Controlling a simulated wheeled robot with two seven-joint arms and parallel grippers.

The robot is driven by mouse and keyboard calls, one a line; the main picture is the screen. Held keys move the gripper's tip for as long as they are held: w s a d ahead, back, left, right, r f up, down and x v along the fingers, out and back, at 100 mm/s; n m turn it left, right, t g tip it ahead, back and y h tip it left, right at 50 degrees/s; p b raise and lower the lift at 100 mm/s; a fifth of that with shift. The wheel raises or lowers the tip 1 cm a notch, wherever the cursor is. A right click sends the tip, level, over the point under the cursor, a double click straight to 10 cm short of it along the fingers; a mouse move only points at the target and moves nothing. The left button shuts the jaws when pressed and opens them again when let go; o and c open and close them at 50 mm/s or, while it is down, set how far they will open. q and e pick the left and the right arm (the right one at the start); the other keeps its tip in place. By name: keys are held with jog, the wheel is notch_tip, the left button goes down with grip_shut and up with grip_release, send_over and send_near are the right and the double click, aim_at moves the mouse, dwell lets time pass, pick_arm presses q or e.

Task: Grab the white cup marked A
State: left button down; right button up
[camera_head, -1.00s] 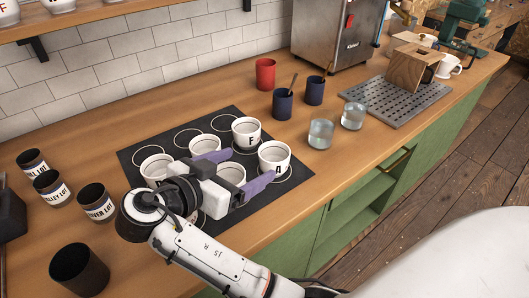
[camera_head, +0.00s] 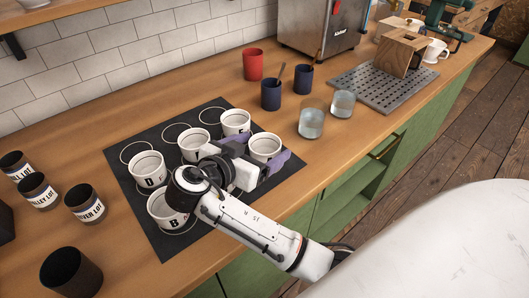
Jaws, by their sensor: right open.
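The white cup A (camera_head: 265,143) stands at the right end of the near row on a black mat (camera_head: 146,222). Its letter is hidden now, but showed in the earlier frame. My right gripper (camera_head: 260,150) is open, with its purple fingers spread on either side of this cup in the picture. I cannot tell whether they touch it. My left gripper is not in view.
Other white cups share the mat: cup D (camera_head: 147,168), cup B (camera_head: 164,209) and several more, one mostly hidden behind my gripper. Two glasses (camera_head: 311,123) and blue cups (camera_head: 271,95) stand to the right. Dark lot cups (camera_head: 85,204) stand at the left.

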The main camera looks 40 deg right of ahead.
jog(key=c, duration=1.2)
jog(key=shift+c, duration=0.3)
jog(key=shift+r, duration=0.1)
